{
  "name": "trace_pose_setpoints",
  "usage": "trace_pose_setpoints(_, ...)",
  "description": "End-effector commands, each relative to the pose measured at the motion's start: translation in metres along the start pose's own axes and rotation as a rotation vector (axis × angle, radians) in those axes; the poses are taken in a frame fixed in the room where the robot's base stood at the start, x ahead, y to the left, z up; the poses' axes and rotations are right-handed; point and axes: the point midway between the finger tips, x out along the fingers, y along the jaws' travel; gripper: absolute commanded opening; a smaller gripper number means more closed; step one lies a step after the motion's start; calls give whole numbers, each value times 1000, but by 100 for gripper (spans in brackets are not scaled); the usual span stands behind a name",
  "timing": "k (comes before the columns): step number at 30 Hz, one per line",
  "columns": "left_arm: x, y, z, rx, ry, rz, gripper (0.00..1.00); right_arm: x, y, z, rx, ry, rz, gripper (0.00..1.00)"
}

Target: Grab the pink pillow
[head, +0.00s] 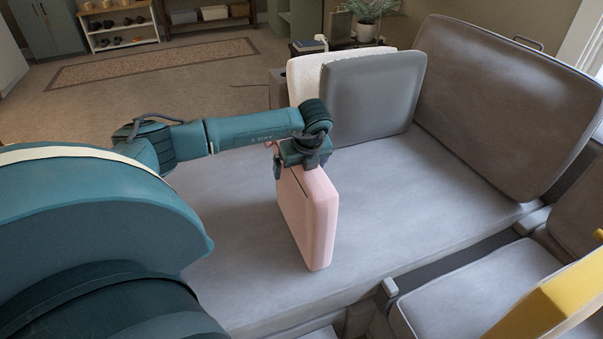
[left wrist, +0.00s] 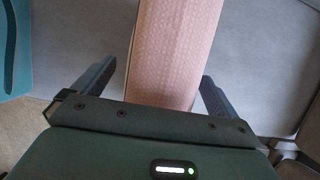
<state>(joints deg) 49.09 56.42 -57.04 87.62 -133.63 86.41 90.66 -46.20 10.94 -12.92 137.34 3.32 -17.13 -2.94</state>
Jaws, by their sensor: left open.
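The pink pillow (head: 312,215) stands on edge on the grey sofa seat in the head view. My left gripper (head: 304,163) is right above its top edge. In the left wrist view the pillow (left wrist: 172,50) runs up between the two spread fingers of my left gripper (left wrist: 160,88). The fingers stand on either side of it, with a gap visible at each side. The gripper is open. The lower part of the pillow near the palm is hidden behind the gripper body. My right gripper is not in view.
The grey sofa seat (head: 240,230) is clear around the pillow. A grey cushion (head: 372,95) and a white cushion (head: 302,78) lean at the back. A large grey back cushion (head: 500,100) stands at right. A yellow object (head: 555,300) is at lower right.

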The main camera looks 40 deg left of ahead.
Motion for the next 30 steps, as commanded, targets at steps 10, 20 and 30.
trace_pose_setpoints(10,0,0,0,0,0,0,72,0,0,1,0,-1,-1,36)
trace_pose_setpoints(20,0,0,0,0,0,0,45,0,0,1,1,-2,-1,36)
trace_pose_setpoints(30,-1,0,1,-1,-1,-2,18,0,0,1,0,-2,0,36)
